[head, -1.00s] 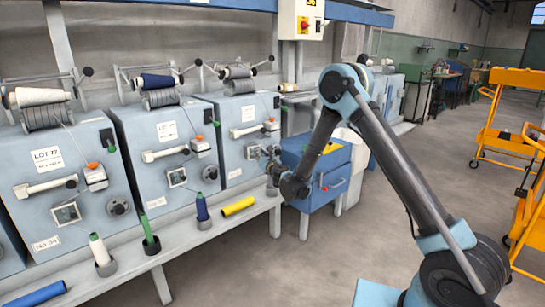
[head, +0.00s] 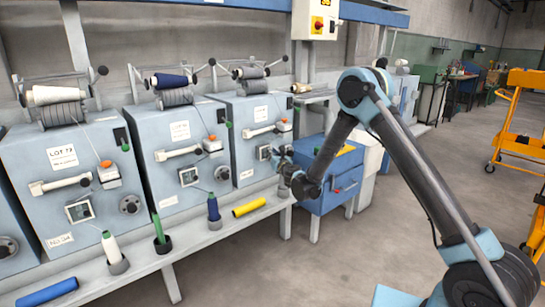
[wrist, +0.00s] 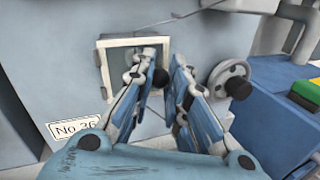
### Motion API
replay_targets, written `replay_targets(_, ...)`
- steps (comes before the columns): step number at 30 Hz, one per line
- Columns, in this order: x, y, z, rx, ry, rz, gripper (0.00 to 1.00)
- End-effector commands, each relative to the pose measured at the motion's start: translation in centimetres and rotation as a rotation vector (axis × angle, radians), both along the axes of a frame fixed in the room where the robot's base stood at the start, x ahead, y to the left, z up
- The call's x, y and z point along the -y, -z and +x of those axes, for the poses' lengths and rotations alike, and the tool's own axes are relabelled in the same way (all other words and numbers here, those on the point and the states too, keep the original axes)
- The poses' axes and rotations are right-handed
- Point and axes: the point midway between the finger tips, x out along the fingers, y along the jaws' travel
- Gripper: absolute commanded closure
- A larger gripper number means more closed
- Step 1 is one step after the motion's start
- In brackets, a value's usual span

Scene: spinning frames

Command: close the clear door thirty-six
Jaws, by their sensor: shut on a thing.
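The clear door (wrist: 117,62) is a small window in a pale square frame on the blue-grey machine front, above the label "No 36" (wrist: 76,128). My gripper (wrist: 165,65) is at the window's right side, its fingers shut on a dark round knob (wrist: 160,78) between them. The fingers hide part of the frame's right edge, and I cannot tell how far the door stands from the machine. In the head view my gripper (head: 280,158) is at the third machine, beside its window (head: 264,152).
A grey handwheel (wrist: 229,82) with a dark knob is just right of my fingers. A blue cabinet (head: 330,185) stands right of the machine. A bench (head: 190,236) with bobbins, including a yellow one (head: 249,207), runs in front.

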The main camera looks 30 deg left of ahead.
Motion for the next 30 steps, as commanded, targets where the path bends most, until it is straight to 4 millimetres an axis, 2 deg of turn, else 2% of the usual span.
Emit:
replay_targets(1, 0.72, -0.04, 1.40, 0.001, 0.026, -0.001, 1.00)
replay_targets(2, 0.70, -0.04, 1.39, 0.001, 0.026, -0.001, 1.00)
replay_targets(3, 0.68, -0.05, 1.39, 0.001, 0.025, -0.001, 0.83)
replay_targets(6, 0.60, -0.06, 1.36, 0.001, 0.025, -0.001, 0.65)
replay_targets(30, 0.19, -0.02, 0.60, 0.000, 0.013, 0.000, 0.65)
